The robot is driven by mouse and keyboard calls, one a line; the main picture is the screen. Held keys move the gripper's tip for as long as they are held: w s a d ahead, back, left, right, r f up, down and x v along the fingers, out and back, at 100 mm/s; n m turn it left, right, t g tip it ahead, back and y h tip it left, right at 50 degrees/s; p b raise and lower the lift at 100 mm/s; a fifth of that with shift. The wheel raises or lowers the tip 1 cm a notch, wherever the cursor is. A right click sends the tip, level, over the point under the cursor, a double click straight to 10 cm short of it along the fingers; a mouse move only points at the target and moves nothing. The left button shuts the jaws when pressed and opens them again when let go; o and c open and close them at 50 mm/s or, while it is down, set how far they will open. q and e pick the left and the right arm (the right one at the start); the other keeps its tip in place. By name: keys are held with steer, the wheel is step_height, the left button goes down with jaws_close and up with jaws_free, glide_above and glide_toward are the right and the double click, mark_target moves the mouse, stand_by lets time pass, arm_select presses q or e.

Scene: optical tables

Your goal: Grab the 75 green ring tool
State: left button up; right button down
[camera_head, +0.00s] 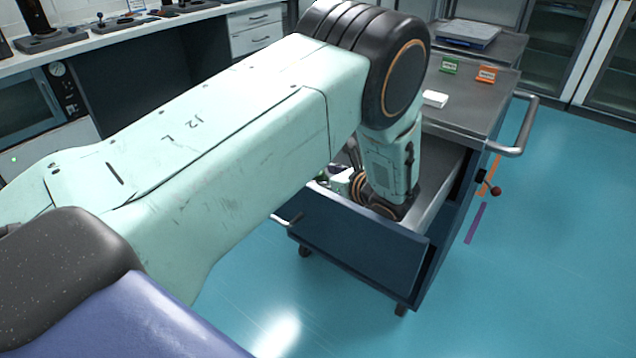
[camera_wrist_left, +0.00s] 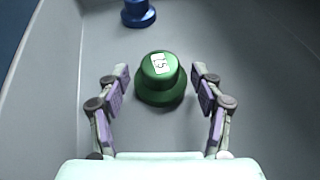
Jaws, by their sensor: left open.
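The green ring tool (camera_wrist_left: 160,78) stands on the grey drawer floor in the left wrist view. It is a round green piece with a wider base and a white label on top that looks like 75. My left gripper (camera_wrist_left: 160,84) is open, with its purple-padded fingers on either side of the tool and a gap to each. In the head view my left arm reaches down into the open cart drawer (camera_head: 350,240), and the left gripper (camera_head: 338,182) is mostly hidden there. My right gripper is not in view.
A blue round tool (camera_wrist_left: 138,12) stands farther back in the drawer. The drawer wall (camera_wrist_left: 45,60) runs close on the left.

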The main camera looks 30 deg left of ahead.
arm_select(q)
steer(key=shift+w+a+f, duration=0.2)
steer(key=shift+a, duration=0.5)
steer(key=shift+s+d+r, duration=0.1)
steer(key=shift+d+r, duration=0.1)
steer(key=shift+a+f, duration=0.1)
steer(key=shift+f, duration=0.05)
steer(key=c, duration=1.3)
